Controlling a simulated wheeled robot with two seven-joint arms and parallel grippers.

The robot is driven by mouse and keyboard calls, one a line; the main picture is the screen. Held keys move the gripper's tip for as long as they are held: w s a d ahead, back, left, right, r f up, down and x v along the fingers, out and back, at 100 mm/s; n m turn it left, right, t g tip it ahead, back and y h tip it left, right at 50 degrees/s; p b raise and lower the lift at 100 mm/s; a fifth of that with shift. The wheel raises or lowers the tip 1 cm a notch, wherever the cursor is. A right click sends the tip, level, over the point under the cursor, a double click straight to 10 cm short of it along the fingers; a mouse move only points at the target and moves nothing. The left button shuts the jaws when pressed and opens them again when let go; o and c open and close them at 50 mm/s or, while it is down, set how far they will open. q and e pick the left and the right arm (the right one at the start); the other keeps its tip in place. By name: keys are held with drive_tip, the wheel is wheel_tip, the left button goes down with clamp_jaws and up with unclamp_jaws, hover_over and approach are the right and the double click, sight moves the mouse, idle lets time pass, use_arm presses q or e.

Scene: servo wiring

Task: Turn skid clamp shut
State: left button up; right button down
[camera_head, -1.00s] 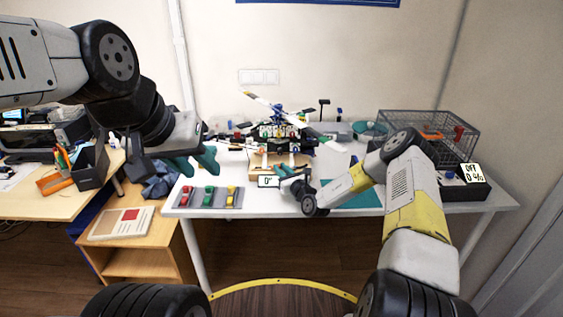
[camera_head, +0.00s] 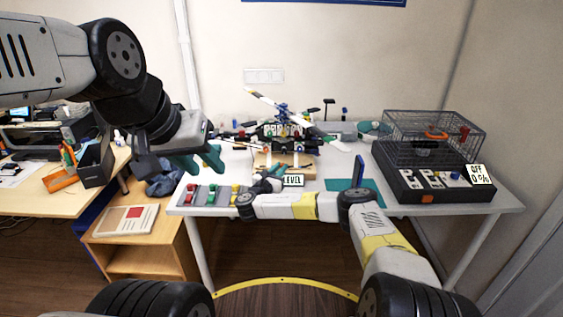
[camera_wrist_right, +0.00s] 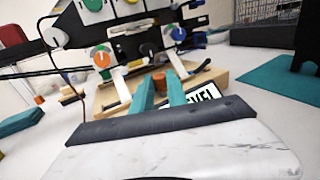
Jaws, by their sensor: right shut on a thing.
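The model helicopter (camera_head: 283,130) stands on a wooden base (camera_head: 296,160) at the back middle of the white table. In the right wrist view the base (camera_wrist_right: 206,84) carries pale skid parts and a small orange clamp knob (camera_wrist_right: 159,80). My right gripper (camera_head: 275,169) is low at the front of the base. In its wrist view its teal fingers (camera_wrist_right: 160,88) are shut on the orange knob, partly hiding it. A sign reading "LEVEL" (camera_head: 293,180) is beside the gripper. My left gripper (camera_head: 198,160) hangs open and empty at the left, apart from the helicopter.
Red, green and yellow pieces lie on a grey tray (camera_head: 211,195) at the front left. A teal mat (camera_head: 355,192) is right of the base. A black box with an "OFF 0%" sign (camera_head: 478,174) and a wire cage (camera_head: 433,135) stand at the right.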

drive_tip(key=shift+w+a+m+g+h, duration=0.15)
drive_tip(key=shift+m+g+h, duration=0.65)
drive_tip(key=shift+h, duration=0.4)
drive_tip(key=shift+r, duration=0.1)
drive_tip(key=c, duration=1.3)
unclamp_jaws()
drive_tip(key=v, duration=0.7)
drive_tip(key=shift+s+a, duration=0.25)
drive_tip(key=shift+s, duration=0.05)
